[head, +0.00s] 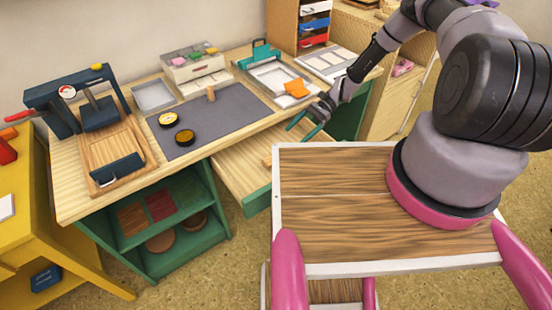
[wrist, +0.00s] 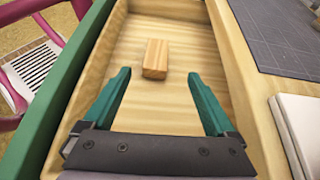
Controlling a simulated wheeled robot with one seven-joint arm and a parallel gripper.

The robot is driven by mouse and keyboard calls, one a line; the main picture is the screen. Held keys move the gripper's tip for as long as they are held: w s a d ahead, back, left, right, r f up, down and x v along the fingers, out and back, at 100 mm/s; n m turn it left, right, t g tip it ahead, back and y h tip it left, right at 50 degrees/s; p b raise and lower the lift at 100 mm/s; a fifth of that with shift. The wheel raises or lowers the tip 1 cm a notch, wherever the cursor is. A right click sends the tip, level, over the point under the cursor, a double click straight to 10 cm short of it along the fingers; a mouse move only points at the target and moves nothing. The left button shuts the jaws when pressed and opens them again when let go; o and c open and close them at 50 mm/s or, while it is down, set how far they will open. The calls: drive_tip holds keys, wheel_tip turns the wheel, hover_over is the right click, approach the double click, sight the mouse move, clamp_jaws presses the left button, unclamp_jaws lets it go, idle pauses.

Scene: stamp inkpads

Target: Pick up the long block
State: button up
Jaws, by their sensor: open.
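A plain wooden block (wrist: 155,58) lies in the open drawer (wrist: 165,118), ahead of my fingertips in the wrist view. In the head view this block (head: 267,160) is partly hidden at the drawer's right side by my own body. My gripper (head: 301,131) is open and empty, with its green fingers above the drawer's far right part. In the wrist view my gripper (wrist: 158,76) has its fingers spread to either side, apart from the block. Another small wooden block (head: 211,94) stands upright on the grey mat (head: 230,115). I cannot tell which block is the long one.
The drawer's walls and green front (wrist: 75,75) surround the block. On the bench are two round inkpads (head: 184,137), a stamping press (head: 100,112), a box of coloured pieces (head: 195,72) and a tray with an orange cloth (head: 296,88). The mat's right part is clear.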

drive_tip(key=shift+m+y, duration=0.4)
drive_tip(key=shift+y, duration=0.2)
drive_tip(key=x, duration=0.3)
drive_tip(key=f+x, duration=0.1)
drive_tip(key=x, duration=0.1)
drive_tip(key=d+x, duration=0.1)
drive_tip(key=x, duration=0.2)
drive_tip(key=shift+s+a+f, duration=0.2)
drive_tip(key=shift+s+f, duration=0.1)
drive_tip(key=shift+f, duration=0.1)
drive_tip(key=shift+r+x, duration=0.1)
drive_tip(key=shift+x, duration=1.4)
drive_tip(key=shift+r+x, duration=0.15)
drive_tip(key=shift+x, duration=1.35)
drive_tip(key=shift+s, duration=0.15)
clamp_jaws()
